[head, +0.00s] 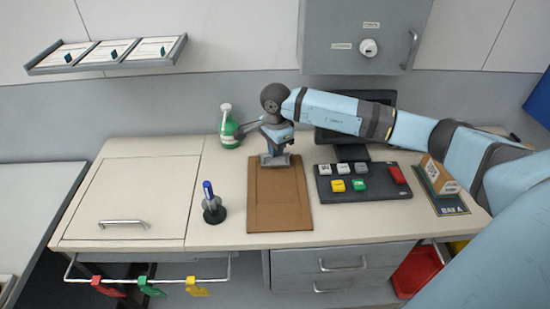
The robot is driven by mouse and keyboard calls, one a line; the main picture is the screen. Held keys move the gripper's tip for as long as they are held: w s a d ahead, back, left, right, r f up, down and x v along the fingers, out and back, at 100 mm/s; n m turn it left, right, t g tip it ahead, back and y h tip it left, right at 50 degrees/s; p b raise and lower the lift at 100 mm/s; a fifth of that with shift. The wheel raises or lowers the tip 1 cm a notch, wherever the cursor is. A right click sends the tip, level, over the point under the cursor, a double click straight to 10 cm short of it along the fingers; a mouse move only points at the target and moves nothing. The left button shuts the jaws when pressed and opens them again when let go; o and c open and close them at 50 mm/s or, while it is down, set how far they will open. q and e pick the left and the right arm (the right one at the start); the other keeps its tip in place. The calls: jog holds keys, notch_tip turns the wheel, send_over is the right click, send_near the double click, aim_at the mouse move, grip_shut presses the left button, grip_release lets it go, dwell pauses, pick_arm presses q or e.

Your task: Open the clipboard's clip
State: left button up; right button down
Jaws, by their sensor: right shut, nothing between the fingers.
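The brown clipboard (280,200) lies flat on the counter. Its grey metal clip (276,161) is at the far end of the board. My right gripper (275,151) reaches in from the right and points down right at the clip. Its fingers are shut with nothing held between them. Whether the fingertips touch the clip, and whether the clip's jaw is raised, is too small to tell. The gripper hides part of the clip. My left gripper is out of view.
A pen in a holder (213,207) stands left. A dark panel of coloured keys (362,182), a monitor (352,150) and a small box (438,174) are right. A wall cabinet (350,30) hangs above.

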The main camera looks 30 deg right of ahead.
jog(key=shift+f, duration=0.1)
jog(key=shift+f+b, duration=1.75)
jog(key=shift+f, duration=0.25)
